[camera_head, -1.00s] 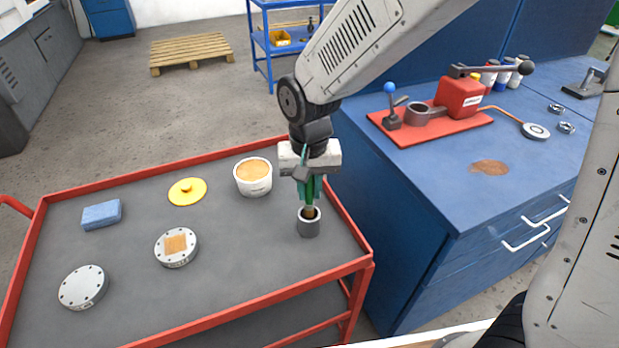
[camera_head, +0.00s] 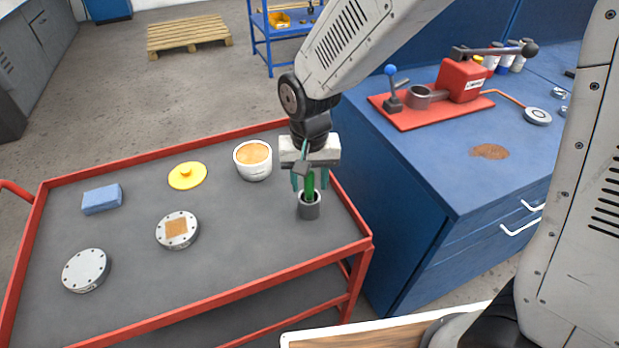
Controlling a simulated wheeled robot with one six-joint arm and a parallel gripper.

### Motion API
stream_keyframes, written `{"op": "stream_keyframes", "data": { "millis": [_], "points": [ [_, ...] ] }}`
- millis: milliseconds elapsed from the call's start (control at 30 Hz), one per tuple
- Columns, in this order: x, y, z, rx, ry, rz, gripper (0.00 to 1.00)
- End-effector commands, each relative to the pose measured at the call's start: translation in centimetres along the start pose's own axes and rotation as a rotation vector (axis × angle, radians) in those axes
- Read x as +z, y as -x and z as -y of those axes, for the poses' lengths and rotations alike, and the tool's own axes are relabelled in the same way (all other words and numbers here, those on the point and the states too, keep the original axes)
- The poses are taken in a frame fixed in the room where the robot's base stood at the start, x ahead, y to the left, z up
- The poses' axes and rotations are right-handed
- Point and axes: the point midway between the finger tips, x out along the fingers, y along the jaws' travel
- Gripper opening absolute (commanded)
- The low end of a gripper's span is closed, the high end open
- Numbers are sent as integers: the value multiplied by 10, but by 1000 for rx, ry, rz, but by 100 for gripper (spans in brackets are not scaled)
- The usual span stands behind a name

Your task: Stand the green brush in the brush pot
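The green brush (camera_head: 310,184) stands nearly upright with its lower end inside the grey brush pot (camera_head: 309,208), on the right part of the cart top. Its bristles are hidden in the pot. My gripper (camera_head: 310,184) is directly above the pot, pointing down. Its two teal fingers are spread, one on each side of the brush handle, with gaps showing between them and the handle. The top of the handle is partly hidden by the gripper.
On the red-rimmed cart (camera_head: 140,275) are a white tub (camera_head: 253,170), a yellow lid (camera_head: 187,176), a blue sponge (camera_head: 102,199) and two grey discs (camera_head: 177,230) (camera_head: 86,270). A blue workbench (camera_head: 430,175) stands close on the right. The cart's front middle is clear.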

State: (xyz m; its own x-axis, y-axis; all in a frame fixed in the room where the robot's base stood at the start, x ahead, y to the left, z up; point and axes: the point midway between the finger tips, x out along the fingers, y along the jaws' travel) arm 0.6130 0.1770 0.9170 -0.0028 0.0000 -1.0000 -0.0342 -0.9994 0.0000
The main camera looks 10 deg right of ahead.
Motion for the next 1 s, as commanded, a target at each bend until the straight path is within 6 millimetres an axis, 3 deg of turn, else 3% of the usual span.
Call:
{"op": "stream_keyframes", "data": {
  "millis": [267, 700, 1000],
  "points": [
    [0, 8, 0, -1, 0, -2, 44],
    [0, 72, 0, -1, 0, -1, 44],
    [0, 78, 0, 0, 0, 0, 44]
  ]
}}
